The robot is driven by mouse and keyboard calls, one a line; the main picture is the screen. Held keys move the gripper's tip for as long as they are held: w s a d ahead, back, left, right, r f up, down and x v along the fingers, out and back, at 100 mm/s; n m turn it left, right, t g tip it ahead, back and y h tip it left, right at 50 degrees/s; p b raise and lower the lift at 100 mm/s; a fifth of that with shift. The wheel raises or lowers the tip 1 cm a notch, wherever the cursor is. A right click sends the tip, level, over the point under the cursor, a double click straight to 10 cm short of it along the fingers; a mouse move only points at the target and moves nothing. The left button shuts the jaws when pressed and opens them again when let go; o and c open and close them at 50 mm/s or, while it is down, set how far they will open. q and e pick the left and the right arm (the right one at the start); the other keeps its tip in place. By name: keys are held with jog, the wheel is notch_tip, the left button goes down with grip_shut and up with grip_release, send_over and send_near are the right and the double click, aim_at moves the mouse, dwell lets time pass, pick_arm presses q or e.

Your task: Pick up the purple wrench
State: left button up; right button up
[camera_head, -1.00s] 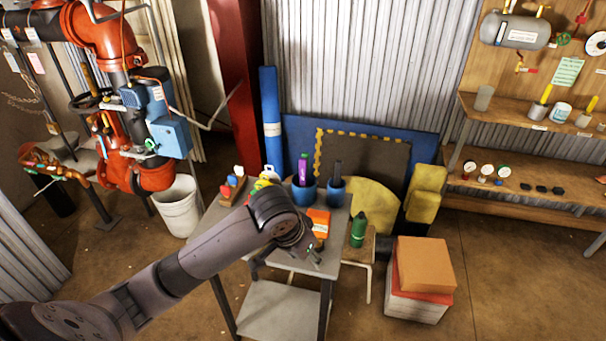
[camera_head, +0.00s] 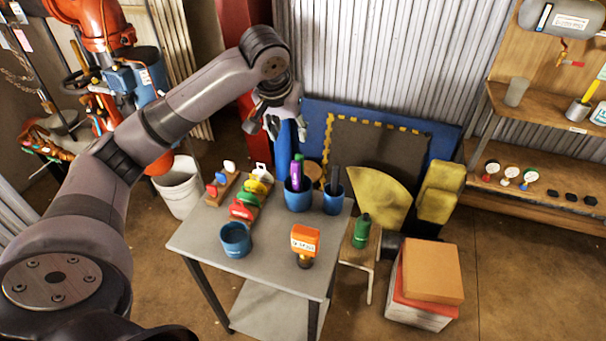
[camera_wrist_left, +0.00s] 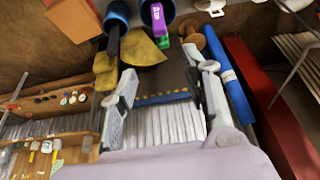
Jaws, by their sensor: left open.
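The purple wrench (camera_head: 296,173) stands upright in a blue cup (camera_head: 298,196) at the back of the grey table (camera_head: 195,238). Only its upper part shows; the cup hides the rest. My left gripper (camera_head: 277,128) is open and empty, above and behind the cup, apart from the wrench. In the left wrist view the wrench (camera_wrist_left: 161,26) and its cup (camera_wrist_left: 150,8) are at the top edge, beyond the spread fingers (camera_wrist_left: 168,72). My right gripper is not in view.
A second blue cup (camera_head: 333,201) with a dark handle stands close right of the wrench's cup. An empty blue cup (camera_head: 236,240), an orange device (camera_head: 305,241) and a rack of coloured tags (camera_head: 243,208) are also on the table. A blue roll (camera_head: 286,146) stands behind.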

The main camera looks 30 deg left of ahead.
pick_arm(q)
jog(key=p, duration=0.1)
send_near(295, 163)
jog(key=f, duration=0.2)
jog(key=w+f, duration=0.1)
jog(key=f, duration=0.1)
jog(key=w+f, duration=0.1)
jog(key=shift+w+a+f+p, duration=0.15)
jog(key=shift+w+a+p, duration=0.15)
jog(key=shift+w+p, duration=0.1)
jog(key=shift+s+f, duration=0.1)
jog(key=shift+f+p, duration=0.3)
jog(key=p+x, duration=0.1)
jog(key=x, duration=0.2)
jog(key=shift+f, duration=0.4)
jog(key=shift+w+a+f, duration=0.1)
jog(key=shift+w+f, duration=0.1)
jog(key=shift+f, duration=0.2)
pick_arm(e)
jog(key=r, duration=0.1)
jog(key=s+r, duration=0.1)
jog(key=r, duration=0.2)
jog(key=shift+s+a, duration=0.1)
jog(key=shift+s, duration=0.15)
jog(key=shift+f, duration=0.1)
